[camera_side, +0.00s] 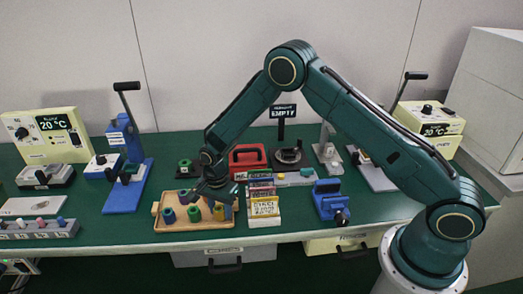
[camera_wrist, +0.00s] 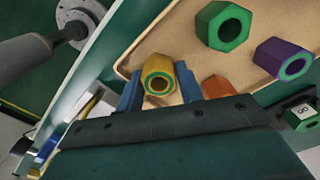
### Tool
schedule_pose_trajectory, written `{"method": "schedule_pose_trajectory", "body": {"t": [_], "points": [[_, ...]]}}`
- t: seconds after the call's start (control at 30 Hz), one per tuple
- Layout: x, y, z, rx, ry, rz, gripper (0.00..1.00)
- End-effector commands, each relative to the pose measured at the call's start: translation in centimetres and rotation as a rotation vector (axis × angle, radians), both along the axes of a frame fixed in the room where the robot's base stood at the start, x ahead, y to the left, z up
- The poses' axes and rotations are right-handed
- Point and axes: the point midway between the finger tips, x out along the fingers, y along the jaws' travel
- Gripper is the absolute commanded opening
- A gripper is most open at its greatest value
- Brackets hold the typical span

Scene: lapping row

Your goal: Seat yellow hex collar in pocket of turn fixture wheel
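The yellow hex collar (camera_wrist: 160,61) has a green ring around its bore. It is at the tray; in the side view it shows (camera_side: 219,213) under my gripper. My gripper (camera_wrist: 159,88) has its two blue fingers on either side of the collar, with no gap visible between fingers and collar. The collar seems upright and low, at or close to the tray floor; its base is hidden. A dark round fixture (camera_side: 289,157), which looks like the turn fixture wheel, stands behind the tray to the right, below a sign reading EMPTY (camera_side: 283,111). Its pocket is too small to make out.
The wooden tray (camera_wrist: 143,50) also holds a green collar (camera_wrist: 207,22), a purple collar (camera_wrist: 268,50) and an orange-brown collar (camera_wrist: 215,88) close beside one finger. A red case (camera_side: 248,158), a stack of labelled blocks (camera_side: 264,208) and a blue vise-like fixture (camera_side: 329,200) stand nearby.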

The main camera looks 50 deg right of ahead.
Motion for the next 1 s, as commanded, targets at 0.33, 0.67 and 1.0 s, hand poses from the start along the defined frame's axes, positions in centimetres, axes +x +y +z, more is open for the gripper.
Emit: {"method": "schedule_pose_trajectory", "body": {"t": [0.33,0.67,1.0], "points": [[0.0,0.0,0.03,0.0,0.0,0.0,0.36],[0.01,0.0,0.05,0.0,0.0,0.0,0.08],[0.05,0.0,0.91,0.001,-0.002,0.0,0.08]]}}
